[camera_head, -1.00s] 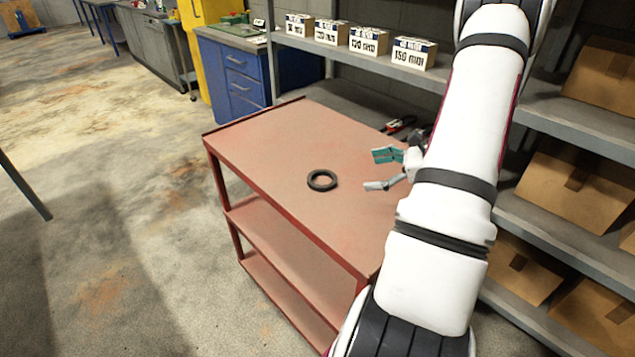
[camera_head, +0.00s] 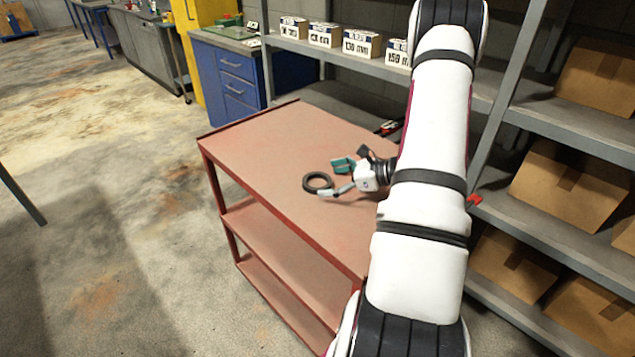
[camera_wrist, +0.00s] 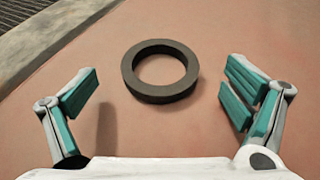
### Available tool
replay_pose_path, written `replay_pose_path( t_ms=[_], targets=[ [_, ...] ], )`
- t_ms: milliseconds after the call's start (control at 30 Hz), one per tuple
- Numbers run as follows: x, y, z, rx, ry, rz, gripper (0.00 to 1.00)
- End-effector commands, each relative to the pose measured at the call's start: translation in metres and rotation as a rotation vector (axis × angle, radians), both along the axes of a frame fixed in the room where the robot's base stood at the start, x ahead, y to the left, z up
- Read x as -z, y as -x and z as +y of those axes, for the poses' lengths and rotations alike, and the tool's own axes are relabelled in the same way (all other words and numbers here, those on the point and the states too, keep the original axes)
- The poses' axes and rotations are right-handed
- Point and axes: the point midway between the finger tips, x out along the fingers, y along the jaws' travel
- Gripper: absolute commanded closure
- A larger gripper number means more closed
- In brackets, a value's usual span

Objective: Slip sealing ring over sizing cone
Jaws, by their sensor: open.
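The black sealing ring (camera_head: 307,184) lies flat on the top of the red cart (camera_head: 262,150). In the wrist view the ring (camera_wrist: 187,82) lies ahead of my gripper (camera_wrist: 163,90), centred between its two teal-padded fingers. My gripper (camera_head: 337,178) is open and empty, close beside the ring on its right in the head view. I cannot tell whether a fingertip touches it. I cannot make out a sizing cone in either view.
Behind the cart is a grey shelf with several boxes marked in mm (camera_head: 362,43). Cardboard boxes (camera_head: 560,185) fill the shelves at right. A red-and-black item (camera_head: 389,127) lies near the cart's back edge. The cart's left part is clear.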

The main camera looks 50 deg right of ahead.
Motion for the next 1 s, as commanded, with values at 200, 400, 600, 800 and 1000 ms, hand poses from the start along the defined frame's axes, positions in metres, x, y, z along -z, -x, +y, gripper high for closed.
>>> replay_pose_path(
  t_ms=[200, 400, 600, 800, 1000],
  targets=[
    [0.008, -0.017, 0.008, -0.002, -0.001, 0.000, 0.05],
    [0.009, -0.018, 0.008, -0.001, -0.001, 0.001, 0.05],
    [0.010, -0.018, 0.009, -0.002, -0.003, 0.002, 0.39],
    [0.012, -0.018, 0.012, -0.006, -0.008, 0.008, 0.56],
    [0.013, -0.018, 0.014, -0.008, -0.011, 0.011, 0.56]
  ],
)
